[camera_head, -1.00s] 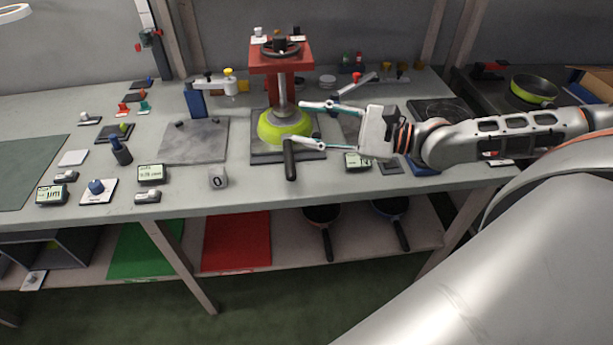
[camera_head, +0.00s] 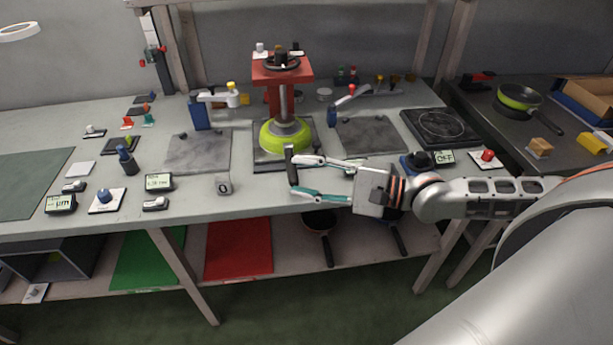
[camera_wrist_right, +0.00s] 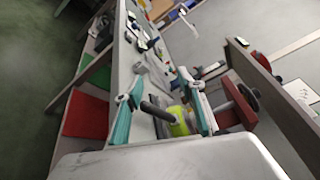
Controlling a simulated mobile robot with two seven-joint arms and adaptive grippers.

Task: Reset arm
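My right gripper (camera_head: 298,176) comes in from the right over the table's front half, its two fingers spread open and empty. It also shows open in the right wrist view (camera_wrist_right: 165,90). A green pan (camera_head: 285,134) sits under the red press (camera_head: 282,68), below its vertical rod. The pan's dark handle (camera_head: 291,166) points toward the table's front edge, close to the fingertips in the head view. In the right wrist view the handle (camera_wrist_right: 157,111) shows between the fingers, and the fingers do not close on it. My left gripper is not in view.
Grey plates (camera_head: 198,150) lie left and right of the press. A hot plate (camera_head: 440,127) and a red button (camera_head: 487,155) are at the right. Another green pan (camera_head: 519,97) stands on the side table. Pans and a red mat (camera_head: 238,246) are on the lower shelf.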

